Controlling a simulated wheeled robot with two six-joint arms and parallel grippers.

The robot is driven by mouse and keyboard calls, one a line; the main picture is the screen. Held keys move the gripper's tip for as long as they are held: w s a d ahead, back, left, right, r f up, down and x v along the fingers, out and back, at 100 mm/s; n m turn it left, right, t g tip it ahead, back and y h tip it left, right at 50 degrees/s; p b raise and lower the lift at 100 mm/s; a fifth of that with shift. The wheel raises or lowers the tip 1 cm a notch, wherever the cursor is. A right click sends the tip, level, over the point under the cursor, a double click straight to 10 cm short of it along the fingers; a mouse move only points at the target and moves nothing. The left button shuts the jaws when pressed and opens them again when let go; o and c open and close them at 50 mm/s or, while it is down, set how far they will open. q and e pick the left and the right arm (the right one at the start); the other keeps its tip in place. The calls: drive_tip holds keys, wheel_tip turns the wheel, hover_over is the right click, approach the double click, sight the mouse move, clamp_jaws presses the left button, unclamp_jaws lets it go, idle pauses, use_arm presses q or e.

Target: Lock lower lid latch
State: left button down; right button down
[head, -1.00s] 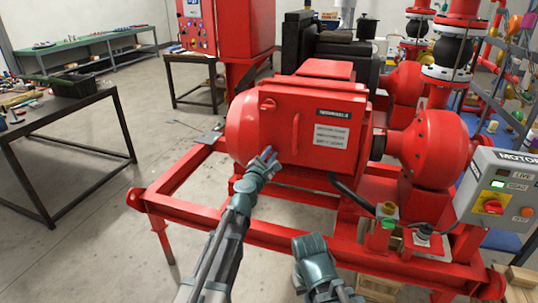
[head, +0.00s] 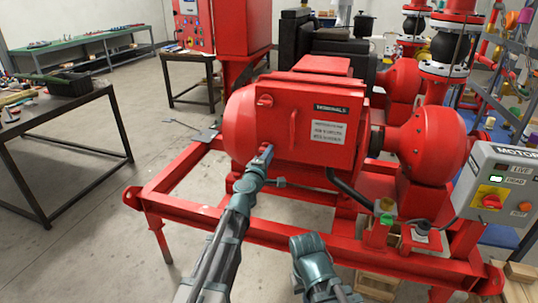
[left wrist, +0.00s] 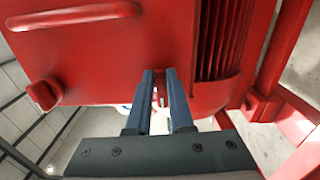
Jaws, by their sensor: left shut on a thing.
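The red terminal box lid (head: 275,125) faces me, with a vertical handle (head: 294,128) on it. The upper lid latch (head: 265,100) is a red knob near its left edge, and it also shows in the left wrist view (left wrist: 44,95). My left gripper (head: 265,154) is at the lid's lower left corner. In the left wrist view its fingers (left wrist: 160,98) are closed around a small red part at the lid's edge, where the lower lid latch sits. The fingers hide most of that latch, so its angle cannot be told. My right gripper is not visible; only part of that arm shows.
The red skid frame (head: 230,222) runs below and in front of the motor. A grey motor control box (head: 500,190) stands at the right.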

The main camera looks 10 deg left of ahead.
use_arm(q)
drive_tip(key=shift+m, duration=0.3)
idle(0.4)
drive_tip(key=c, duration=0.8)
unclamp_jaws()
drive_tip(key=shift+f, duration=0.1)
drive_tip(key=v, duration=1.3)
drive_tip(key=shift+s, duration=0.4)
